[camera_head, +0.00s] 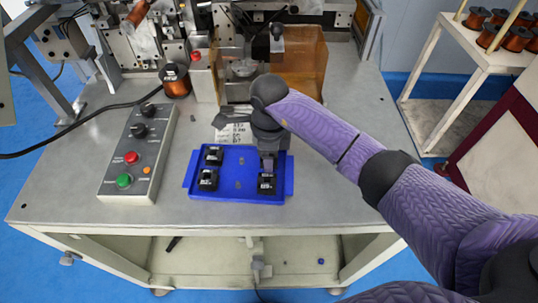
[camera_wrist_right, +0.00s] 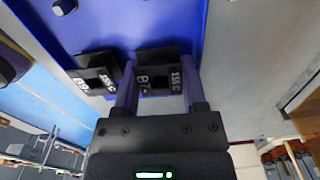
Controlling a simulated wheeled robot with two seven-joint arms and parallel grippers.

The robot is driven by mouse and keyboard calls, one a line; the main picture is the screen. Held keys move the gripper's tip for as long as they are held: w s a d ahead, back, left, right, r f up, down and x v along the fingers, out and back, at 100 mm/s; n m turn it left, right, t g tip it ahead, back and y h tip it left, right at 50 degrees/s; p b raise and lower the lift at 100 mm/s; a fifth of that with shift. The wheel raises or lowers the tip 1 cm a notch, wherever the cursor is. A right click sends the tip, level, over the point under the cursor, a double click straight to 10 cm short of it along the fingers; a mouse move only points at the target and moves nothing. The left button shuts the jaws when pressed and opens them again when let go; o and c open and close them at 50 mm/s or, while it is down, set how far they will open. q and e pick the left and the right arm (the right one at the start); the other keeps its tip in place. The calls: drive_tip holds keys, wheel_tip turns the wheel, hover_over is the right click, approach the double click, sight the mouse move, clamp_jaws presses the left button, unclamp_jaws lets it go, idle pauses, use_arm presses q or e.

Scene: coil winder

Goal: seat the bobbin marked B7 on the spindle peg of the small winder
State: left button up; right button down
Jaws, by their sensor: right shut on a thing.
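My right gripper (camera_head: 268,170) is shut on a black bobbin (camera_head: 266,185) at the right side of the blue tray (camera_head: 238,194). In the right wrist view its two fingers (camera_wrist_right: 160,92) stand on either side of this bobbin (camera_wrist_right: 158,78), whose label reads B7 and 155 C. The bobbin is low at the tray; I cannot tell whether it touches the floor of it. The small winder (camera_head: 150,50) stands at the back of the table. I cannot make out a bare spindle peg on it. My left gripper is not in view.
Two other black bobbins (camera_head: 213,155) (camera_head: 207,179) lie in the tray's left half. A control box (camera_head: 138,152) with buttons stands left of the tray. A copper-wound spool (camera_head: 175,80) is behind. The table right of the tray is clear apart from my arm.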

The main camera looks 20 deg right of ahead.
drive_tip(key=shift+f, duration=0.25)
drive_tip(key=c, duration=0.6)
unclamp_jaws()
drive_tip(key=o, duration=0.5)
drive_tip(key=shift+c, duration=0.2)
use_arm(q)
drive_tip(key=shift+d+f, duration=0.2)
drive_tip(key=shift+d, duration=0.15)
